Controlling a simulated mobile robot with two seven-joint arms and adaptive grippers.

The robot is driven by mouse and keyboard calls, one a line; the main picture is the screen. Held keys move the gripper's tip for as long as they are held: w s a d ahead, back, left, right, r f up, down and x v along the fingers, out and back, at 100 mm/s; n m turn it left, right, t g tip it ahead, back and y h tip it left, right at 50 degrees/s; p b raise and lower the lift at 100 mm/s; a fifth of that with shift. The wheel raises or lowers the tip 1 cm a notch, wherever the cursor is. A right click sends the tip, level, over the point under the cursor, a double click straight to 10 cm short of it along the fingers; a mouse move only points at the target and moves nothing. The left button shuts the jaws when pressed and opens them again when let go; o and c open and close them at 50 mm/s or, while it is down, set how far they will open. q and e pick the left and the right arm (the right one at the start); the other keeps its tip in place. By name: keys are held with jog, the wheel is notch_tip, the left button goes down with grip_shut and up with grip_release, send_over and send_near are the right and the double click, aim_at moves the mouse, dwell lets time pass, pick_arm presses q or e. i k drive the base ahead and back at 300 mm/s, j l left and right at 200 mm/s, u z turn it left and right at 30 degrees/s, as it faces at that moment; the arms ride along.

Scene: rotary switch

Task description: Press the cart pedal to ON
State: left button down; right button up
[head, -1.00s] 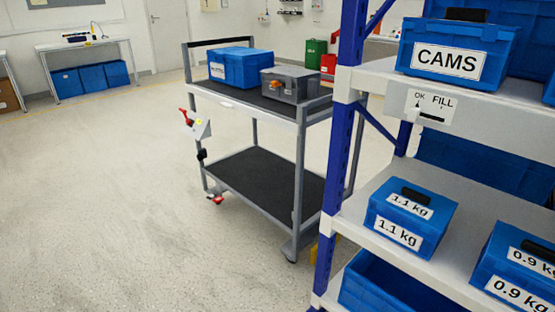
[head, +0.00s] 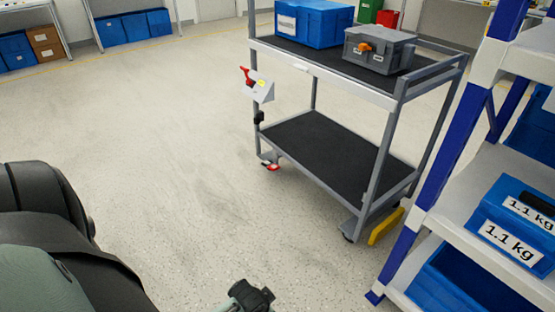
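The grey cart (head: 376,92) stands right of centre, with two black shelves. A small red pedal (head: 272,167) shows low at its near left caster, close to the floor. Its ON or OFF marking is too small to read. My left arm fills the lower left. A dark end part of mine (head: 250,297) shows at the bottom edge, well short of the cart; its fingers cannot be made out. My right gripper is not in view.
A blue bin (head: 314,24) and a grey case (head: 379,50) sit on the cart's top shelf. A yellow piece (head: 386,227) stands by its right caster. A blue-and-white rack (head: 441,130) with blue bins closes the right side. The floor left of the cart is clear.

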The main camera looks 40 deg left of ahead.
aim_at(267, 164)
jog(key=j+z, duration=0.15)
jog(key=j, duration=0.95)
jog(key=j+z, duration=0.2)
jog(key=j, duration=2)
jog(key=k+j, duration=0.15)
jog(key=j, duration=0.9)
